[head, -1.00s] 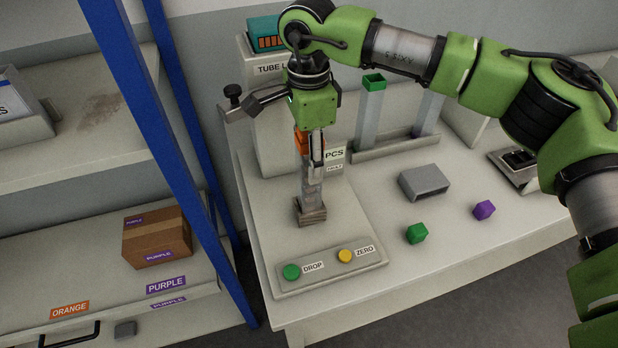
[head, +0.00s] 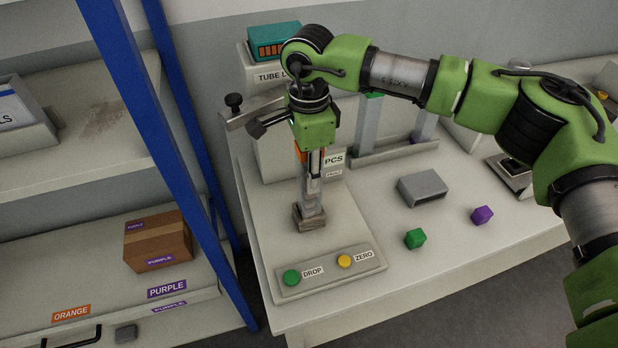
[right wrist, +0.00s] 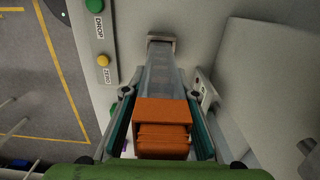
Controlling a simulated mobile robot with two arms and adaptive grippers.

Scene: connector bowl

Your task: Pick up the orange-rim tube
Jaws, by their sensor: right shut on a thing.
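The orange-rim tube is a clear square tube with an orange top. In the right wrist view the tube (right wrist: 162,80) stands between my right gripper's fingers (right wrist: 160,118), its orange rim (right wrist: 162,112) nearest the camera and orange pieces visible inside the opening. In the head view the tube (head: 312,198) is upright, with its lower end at a small grey-brown holder (head: 310,217) on the station. My right gripper (head: 314,165) points down and is shut on the upper part of the tube, hiding much of the rim. My left gripper is not in view.
A panel with a green DROP button (head: 291,277) and a yellow ZERO button (head: 344,261) lies in front of the tube. A grey block (head: 422,187), green cube (head: 415,239) and purple cube (head: 479,215) lie to the right. A blue shelf post (head: 175,170) stands left.

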